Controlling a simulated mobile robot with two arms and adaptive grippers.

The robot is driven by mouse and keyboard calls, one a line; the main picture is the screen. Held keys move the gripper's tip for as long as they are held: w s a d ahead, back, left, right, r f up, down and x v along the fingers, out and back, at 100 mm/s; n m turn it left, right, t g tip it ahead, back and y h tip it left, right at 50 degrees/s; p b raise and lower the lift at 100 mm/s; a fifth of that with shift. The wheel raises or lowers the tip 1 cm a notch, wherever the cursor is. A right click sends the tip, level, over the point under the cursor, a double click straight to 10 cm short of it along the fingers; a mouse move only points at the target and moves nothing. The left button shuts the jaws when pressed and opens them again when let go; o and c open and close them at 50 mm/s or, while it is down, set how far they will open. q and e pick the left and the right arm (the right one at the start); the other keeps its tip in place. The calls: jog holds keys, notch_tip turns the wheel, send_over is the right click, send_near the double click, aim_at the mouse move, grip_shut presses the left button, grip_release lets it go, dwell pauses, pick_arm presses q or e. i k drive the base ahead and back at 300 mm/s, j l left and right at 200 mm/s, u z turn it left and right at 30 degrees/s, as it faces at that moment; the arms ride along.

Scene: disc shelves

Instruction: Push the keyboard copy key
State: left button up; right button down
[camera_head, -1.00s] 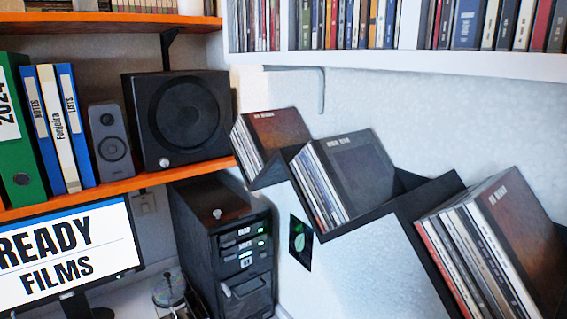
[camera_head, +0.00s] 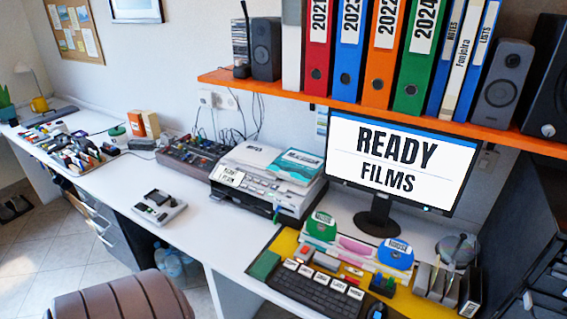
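The black keyboard (camera_head: 312,292) lies on the desk in front of the monitor, near the bottom edge of the head view. A row of larger white labelled keys (camera_head: 321,278) runs along its far side. The labels are too small to read, so I cannot tell which one is the copy key. The monitor (camera_head: 398,160) shows "READY FILMS". Neither of my grippers is in view.
A yellow mat (camera_head: 287,243) with disc holders and small items lies behind the keyboard. A printer (camera_head: 268,185) stands left of the monitor. A dark desk organizer (camera_head: 447,283) is at the right. A brown chair (camera_head: 130,302) stands at the lower left. White desk (camera_head: 225,243) is clear left of the keyboard.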

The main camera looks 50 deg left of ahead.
aim_at(289, 263)
jog(key=u, duration=1.15)
